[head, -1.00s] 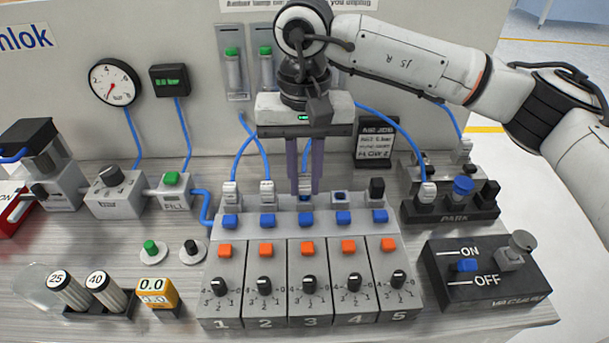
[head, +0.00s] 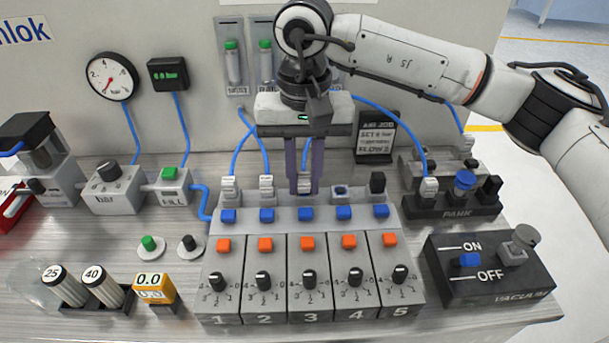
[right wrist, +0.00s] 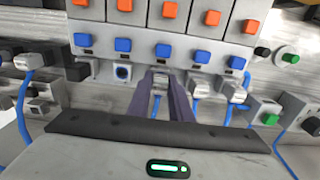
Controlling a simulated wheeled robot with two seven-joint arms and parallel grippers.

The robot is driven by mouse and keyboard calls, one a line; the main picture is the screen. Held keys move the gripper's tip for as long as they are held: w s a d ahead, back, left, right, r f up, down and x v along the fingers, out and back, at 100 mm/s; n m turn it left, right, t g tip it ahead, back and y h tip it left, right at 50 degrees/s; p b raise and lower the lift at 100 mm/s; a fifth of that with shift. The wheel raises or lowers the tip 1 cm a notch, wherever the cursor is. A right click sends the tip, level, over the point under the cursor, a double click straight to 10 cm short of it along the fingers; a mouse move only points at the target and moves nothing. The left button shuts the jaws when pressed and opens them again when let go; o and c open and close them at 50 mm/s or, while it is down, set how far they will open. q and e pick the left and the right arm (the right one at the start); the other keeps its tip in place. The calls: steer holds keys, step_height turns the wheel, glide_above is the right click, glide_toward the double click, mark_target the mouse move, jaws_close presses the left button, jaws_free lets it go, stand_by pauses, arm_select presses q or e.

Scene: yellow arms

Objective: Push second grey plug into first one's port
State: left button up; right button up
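My right gripper (head: 304,190) points down at the third station of the grey manifold (head: 325,218). Its two purple-grey fingers are closed on the sides of a grey plug (head: 305,183) with a blue hose. The plug also shows between the fingers in the right wrist view (right wrist: 158,86). It stands at the third port, which it hides; how deep it sits I cannot tell. Grey plugs stand in port one (head: 230,187) and port two (head: 266,186). Port four (head: 341,191) is open with a blue ring. Another grey plug (head: 429,186) sits in the PARK block (head: 455,212). My left gripper is not in view.
A black cap (head: 377,182) stands at station five. Blue hoses run close behind the gripper. Blue and orange buttons and black knobs line the manifold front. A VACUUM switch box (head: 490,285) is at right.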

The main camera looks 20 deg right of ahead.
steer(key=o, duration=0.4)
steer(key=shift+f, duration=0.25)
steer(key=shift+s, duration=0.1)
steer(key=shift+d, duration=0.2)
steer(key=shift+a+r, duration=0.15)
steer(key=shift+r, duration=0.05)
steer(key=shift+r+p, duration=1.75)
steer(key=shift+r, duration=1)
steer(key=shift+c, duration=0.5)
steer(key=shift+f, duration=0.1)
jaws_close()
